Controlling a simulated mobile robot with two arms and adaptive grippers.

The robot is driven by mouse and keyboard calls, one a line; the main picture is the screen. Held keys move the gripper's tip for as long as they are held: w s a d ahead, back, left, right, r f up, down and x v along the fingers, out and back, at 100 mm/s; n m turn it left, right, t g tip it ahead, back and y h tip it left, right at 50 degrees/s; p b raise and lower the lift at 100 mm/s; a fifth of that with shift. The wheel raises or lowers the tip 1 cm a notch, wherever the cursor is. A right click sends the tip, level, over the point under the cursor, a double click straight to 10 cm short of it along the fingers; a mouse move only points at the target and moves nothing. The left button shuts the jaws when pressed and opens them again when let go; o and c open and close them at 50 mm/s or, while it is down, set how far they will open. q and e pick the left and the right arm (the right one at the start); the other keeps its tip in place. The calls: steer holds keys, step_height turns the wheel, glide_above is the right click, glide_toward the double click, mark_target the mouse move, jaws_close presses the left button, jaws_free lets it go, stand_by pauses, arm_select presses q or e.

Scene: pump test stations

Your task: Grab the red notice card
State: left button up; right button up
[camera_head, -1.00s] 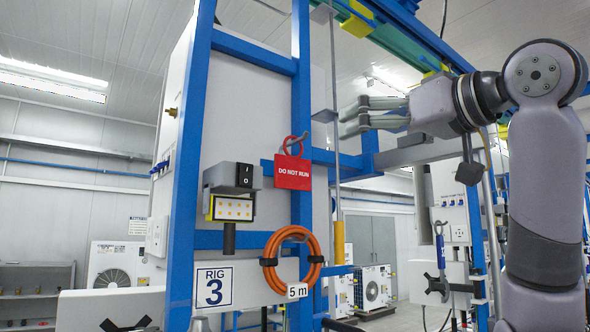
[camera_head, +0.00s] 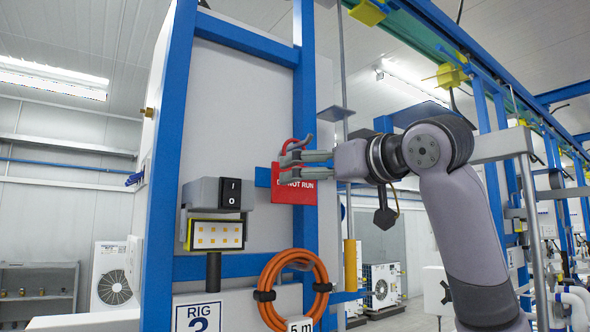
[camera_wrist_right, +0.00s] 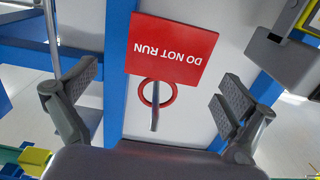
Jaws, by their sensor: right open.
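The red notice card (camera_head: 294,186), lettered DO NOT RUN, hangs by a red ring from a grey hook on the blue frame of the rig. My right gripper (camera_head: 288,168) reaches in from the right, and its fingers overlap the card's upper part in the head view. In the right wrist view the card (camera_wrist_right: 171,48) appears upside down, with its ring (camera_wrist_right: 157,94) on the hook between my open fingers (camera_wrist_right: 155,98). The fingers are apart from the card, with a gap on both sides. My left gripper is not in view.
A coiled orange hose (camera_head: 268,290) hangs below. Blue uprights and a thin grey pole (camera_head: 343,85) stand close by.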

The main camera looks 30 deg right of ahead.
mark_target(304, 192)
steer(key=w+p, duration=0.1)
steer(key=w, duration=0.1)
steer(key=w+a+p, duration=0.1)
steer(key=w+p, duration=0.2)
steer(key=shift+w+a, duration=0.25)
steer(key=shift+w, duration=0.05)
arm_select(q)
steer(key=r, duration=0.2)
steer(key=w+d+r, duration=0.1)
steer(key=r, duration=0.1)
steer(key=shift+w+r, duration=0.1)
arm_select(e)
steer(key=shift+s, duration=0.1)
steer(key=shift+s, duration=0.1)
steer(key=shift+c, duration=1.4)
steer(key=c, duration=0.4)
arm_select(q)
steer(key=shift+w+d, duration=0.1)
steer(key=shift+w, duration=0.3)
arm_select(e)
steer(key=c, duration=0.4)
